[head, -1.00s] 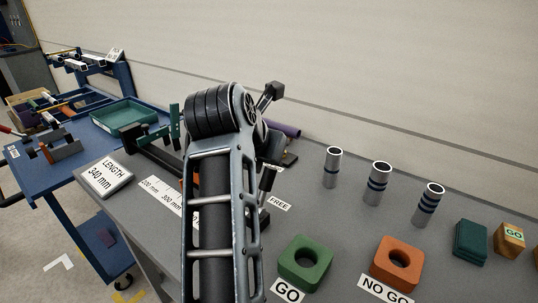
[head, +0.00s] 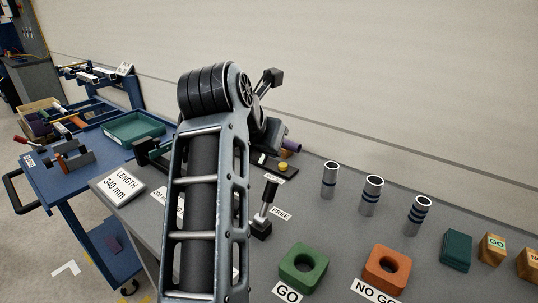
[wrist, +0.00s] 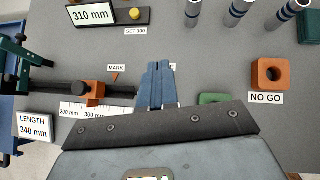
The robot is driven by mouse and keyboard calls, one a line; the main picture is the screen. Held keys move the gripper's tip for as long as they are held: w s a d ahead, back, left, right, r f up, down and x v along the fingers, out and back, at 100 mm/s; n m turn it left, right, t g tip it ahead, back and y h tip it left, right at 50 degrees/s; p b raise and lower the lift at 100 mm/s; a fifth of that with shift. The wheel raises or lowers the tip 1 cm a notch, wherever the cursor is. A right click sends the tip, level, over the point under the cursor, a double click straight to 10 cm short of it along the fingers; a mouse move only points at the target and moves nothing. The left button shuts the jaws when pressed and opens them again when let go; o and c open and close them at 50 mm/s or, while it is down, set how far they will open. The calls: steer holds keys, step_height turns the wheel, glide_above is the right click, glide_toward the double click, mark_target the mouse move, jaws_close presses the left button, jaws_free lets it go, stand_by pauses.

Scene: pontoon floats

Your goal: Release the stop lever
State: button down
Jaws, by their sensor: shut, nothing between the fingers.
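The stop lever (head: 268,198) stands on the grey bench in the head view, with a black grip, a metal stem and a dark base. It leans slightly, beside the FREE label (head: 281,213). In the wrist view my gripper (wrist: 158,68) points over the bench, its two fingers together and empty. I cannot make out the lever there; the fingers and gripper body cover part of the bench. In the head view my arm hides the gripper. A rail with an orange slider (wrist: 93,91) and a scale (wrist: 88,109) lies left of the fingers.
A 310 mm display (wrist: 90,14) and yellow button (wrist: 136,14) stand beyond the fingers. Three metal tubes (head: 371,196), a green GO gauge (head: 303,284) and an orange NO GO gauge (head: 364,265) stand to the right. A blue cart (head: 78,188) is at left.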

steer(key=shift+s+d+r+p, duration=0.15)
steer(key=shift+r+p, duration=0.2)
steer(key=shift+r, duration=0.8)
steer(key=shift+s+d+r+p, duration=0.1)
steer(key=shift+r+p, duration=0.2)
steer(key=shift+r, duration=0.85)
steer(key=s+d+f+h, duration=0.2)
steer(key=d+h, duration=0.3)
steer(key=d, duration=0.8)
steer(key=s+d+n+t+h, duration=0.6)
steer(key=s+d+h, duration=0.55)
steer(key=d, duration=0.55)
steer(key=s+a+f+n+y, duration=0.3)
steer(key=s+f+n+y, duration=0.2)
steer(key=s+n, duration=0.6)
steer(key=s+a+f+n+y+b, duration=0.1)
steer(key=s+a+f+n+y, duration=0.2)
steer(key=s+n+y, duration=0.5)
steer(key=s+a+f+n+y, duration=0.4)
steer(key=s+f+n+y, duration=0.2)
steer(key=s+n, duration=1)
steer(key=shift+s+f+t+y, duration=0.3)
steer(key=shift+f+t+y, duration=0.1)
steer(key=shift+y, duration=0.35)
